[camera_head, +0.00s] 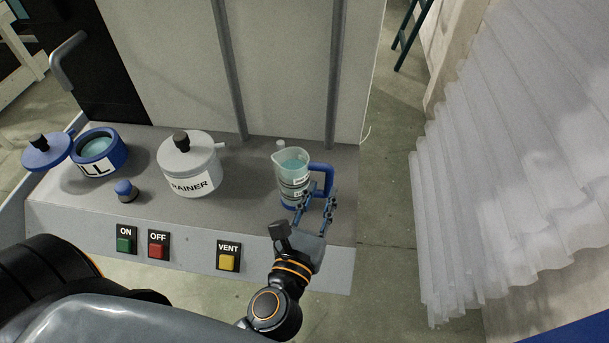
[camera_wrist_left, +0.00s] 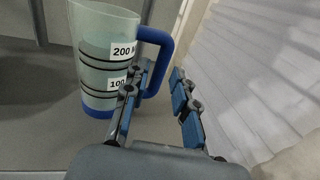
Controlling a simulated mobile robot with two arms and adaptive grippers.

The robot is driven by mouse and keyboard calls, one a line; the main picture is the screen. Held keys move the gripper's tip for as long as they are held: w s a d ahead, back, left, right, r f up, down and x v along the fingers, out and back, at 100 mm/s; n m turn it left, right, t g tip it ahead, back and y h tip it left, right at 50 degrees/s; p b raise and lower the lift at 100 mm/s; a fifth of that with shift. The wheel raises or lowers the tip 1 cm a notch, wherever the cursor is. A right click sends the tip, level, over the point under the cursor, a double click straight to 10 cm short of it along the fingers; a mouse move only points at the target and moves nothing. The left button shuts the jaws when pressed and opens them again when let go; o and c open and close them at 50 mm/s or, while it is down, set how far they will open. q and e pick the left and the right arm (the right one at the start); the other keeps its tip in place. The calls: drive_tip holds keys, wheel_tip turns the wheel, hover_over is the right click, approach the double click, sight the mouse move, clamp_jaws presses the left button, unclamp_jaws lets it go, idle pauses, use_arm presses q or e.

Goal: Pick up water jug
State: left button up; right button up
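The water jug (camera_head: 292,178) is a clear measuring jug with a blue handle and blue base, standing upright near the right end of the grey machine top. It holds pale bluish liquid. In the left wrist view the jug (camera_wrist_left: 100,65) shows white labels, one reading 100. Its handle (camera_wrist_left: 158,50) points right, toward my fingers. My left gripper (camera_head: 318,202) is open, at the handle side of the jug. In the left wrist view the left gripper (camera_wrist_left: 159,76) has its fingers apart, with the handle's lower part at the gap between them. Contact cannot be told. My right gripper is not in view.
A white lidded pot (camera_head: 188,168) labelled as a drainer stands left of the jug. A blue-rimmed fill opening (camera_head: 98,150) with its lid (camera_head: 46,151) is further left. Buttons line the front panel. A tall back panel (camera_head: 285,60) rises behind; corrugated sheets (camera_head: 510,160) stand right.

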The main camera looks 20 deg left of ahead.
sight(328, 180)
use_arm(q)
drive_tip(key=w+p, duration=0.2)
drive_tip(key=w, duration=0.3)
drive_tip(key=shift+r, duration=0.2)
drive_tip(key=shift+w, duration=0.25)
drive_tip(key=shift+f, duration=0.1)
clamp_jaws()
